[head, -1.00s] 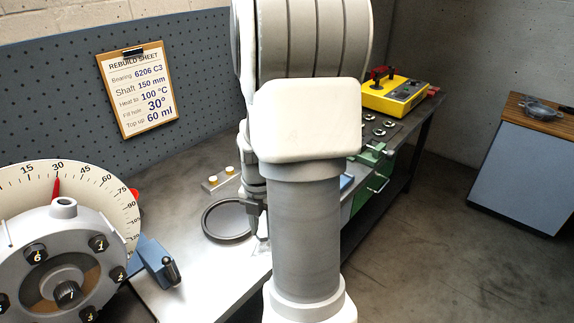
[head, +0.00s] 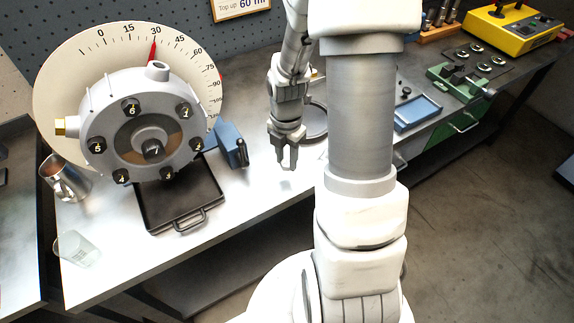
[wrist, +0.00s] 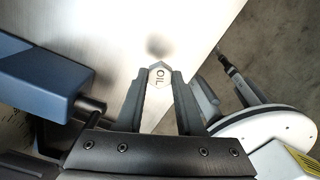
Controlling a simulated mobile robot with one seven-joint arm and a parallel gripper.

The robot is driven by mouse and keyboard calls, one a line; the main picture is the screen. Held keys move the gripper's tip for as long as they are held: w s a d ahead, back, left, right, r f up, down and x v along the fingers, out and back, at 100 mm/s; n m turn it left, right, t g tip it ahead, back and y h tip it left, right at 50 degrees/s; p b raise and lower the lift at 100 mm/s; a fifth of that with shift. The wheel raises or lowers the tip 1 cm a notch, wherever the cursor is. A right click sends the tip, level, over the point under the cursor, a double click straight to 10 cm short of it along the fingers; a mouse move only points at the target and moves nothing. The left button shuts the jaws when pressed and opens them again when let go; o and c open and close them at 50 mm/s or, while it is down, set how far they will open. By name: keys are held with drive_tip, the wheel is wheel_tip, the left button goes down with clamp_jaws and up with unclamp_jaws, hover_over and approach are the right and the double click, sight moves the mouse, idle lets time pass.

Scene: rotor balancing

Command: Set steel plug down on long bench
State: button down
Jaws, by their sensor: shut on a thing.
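The steel plug (wrist: 160,76), a small hexagonal piece marked OIL, shows between my fingertips in the wrist view. My gripper (head: 288,163) is shut on it and points down over the long bench (head: 255,190), to the right of the blue block on the bench. In the wrist view the bare metal bench top (wrist: 110,30) lies beyond the plug, with a dark blurred shadow near it. The plug is too small to make out clearly in the head view, and whether it touches the bench is unclear.
A numbered rotor housing (head: 140,125) with a dial stands left, above a black tray (head: 180,210). A blue block (head: 229,142) is close left of my gripper, and a dark ring (head: 316,125) lies right. A metal cup (head: 62,180) and clear beaker (head: 77,249) stand far left.

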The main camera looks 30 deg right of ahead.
sight(287, 163)
drive_tip(key=shift+f, duration=1.5)
drive_tip(key=shift+f+b, duration=0.35)
drive_tip(key=c, duration=0.5)
unclamp_jaws()
drive_tip(key=shift+c, duration=0.2)
wheel_tip(287, 163, up, 12)
drive_tip(key=shift+f+p, duration=0.15)
drive_tip(key=shift+p, duration=0.9)
drive_tip(key=shift+r, duration=0.5)
